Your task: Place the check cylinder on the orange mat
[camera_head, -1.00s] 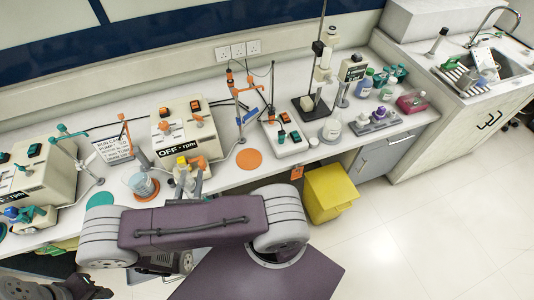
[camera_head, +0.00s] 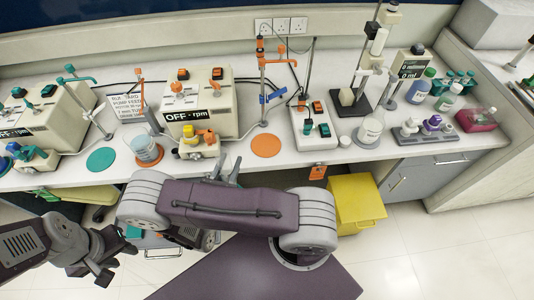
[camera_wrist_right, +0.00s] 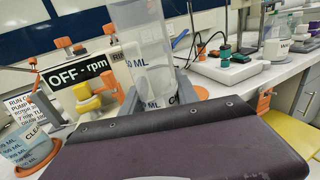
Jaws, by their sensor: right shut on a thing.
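The check cylinder (camera_wrist_right: 155,60) is a tall clear tube with printed volume marks, upright in the right wrist view. My right gripper (camera_wrist_right: 158,96) is shut on it, one finger on each side. In the head view my right gripper (camera_head: 226,168) is at the bench's front edge, left of the bare orange mat (camera_head: 265,145). I cannot make out the clear cylinder there. A second orange mat (camera_head: 140,138) lies further left, under a clear beaker (camera_head: 147,152). My left gripper (camera_head: 104,262) is apart from the bench at lower left and looks open and empty.
Behind my right gripper stands a pump box (camera_head: 207,103) marked OFF-rpm. A stand with orange clamps (camera_head: 263,95) rises behind the bare orange mat. A switch box (camera_head: 312,125) is to its right. A teal mat (camera_head: 101,160) is empty. A yellow bin (camera_head: 355,200) stands below the bench.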

